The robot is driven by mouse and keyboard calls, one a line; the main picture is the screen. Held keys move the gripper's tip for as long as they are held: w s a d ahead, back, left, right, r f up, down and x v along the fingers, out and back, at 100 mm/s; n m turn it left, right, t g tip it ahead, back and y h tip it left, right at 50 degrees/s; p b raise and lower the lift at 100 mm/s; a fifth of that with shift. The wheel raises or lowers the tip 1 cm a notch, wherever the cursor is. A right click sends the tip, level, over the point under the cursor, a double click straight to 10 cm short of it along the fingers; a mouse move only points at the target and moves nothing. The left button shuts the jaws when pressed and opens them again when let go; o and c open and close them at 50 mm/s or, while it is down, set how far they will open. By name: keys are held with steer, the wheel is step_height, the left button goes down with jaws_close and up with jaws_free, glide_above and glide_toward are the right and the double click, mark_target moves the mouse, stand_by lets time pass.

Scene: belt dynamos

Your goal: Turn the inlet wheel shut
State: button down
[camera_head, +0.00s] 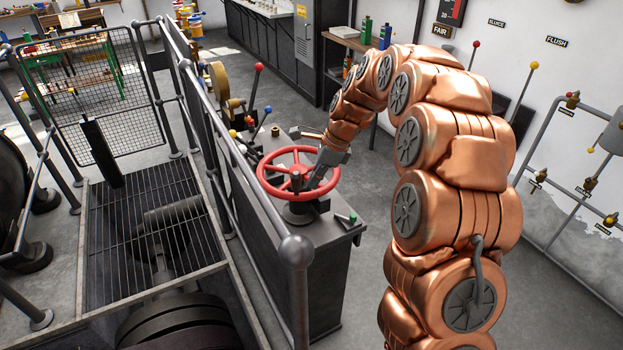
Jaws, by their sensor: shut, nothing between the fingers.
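A red spoked wheel (268,189) lies roughly level on a short post on top of a grey metal cabinet (318,238). It is the only handwheel I can make out, and I see no inlet label on it. My copper arm arches over from the right. My gripper (310,186) is at the right half of the wheel, angled down and left, with its fingers shut and nothing between them. The fingers appear to reach between the spokes inside the rim. I cannot tell whether they touch a spoke or the rim.
A railing with a round-topped post (296,250) runs along the cabinet's left side. Levers with red (259,67) and blue (268,109) knobs stand behind the wheel. The floor between cabinet and right wall is clear.

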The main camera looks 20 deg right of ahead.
steer(key=s+d+f+b+v, duration=0.1)
steer(key=d+b+v, duration=0.15)
steer(key=v, duration=0.85)
steer(key=s+a+n+g+h, duration=0.1)
steer(key=s+a+n, duration=0.25)
steer(key=s, duration=0.25)
steer(key=s+a+f+n, duration=0.1)
steer(key=s+a+n, duration=0.25)
steer(key=s, duration=0.35)
steer(key=s+a+n+g+h, duration=0.1)
steer(key=s+a+n, duration=0.25)
steer(key=s, duration=0.25)
steer(key=s+f+n+h, duration=0.1)
steer(key=s+f+n, duration=0.2)
steer(key=s, duration=0.7)
steer(key=s+d+f+n+g+h, duration=0.1)
steer(key=s+f+n, duration=0.3)
steer(key=s+n, duration=0.4)
steer(key=shift+s+d, duration=0.35)
steer(key=shift+s, duration=0.6)
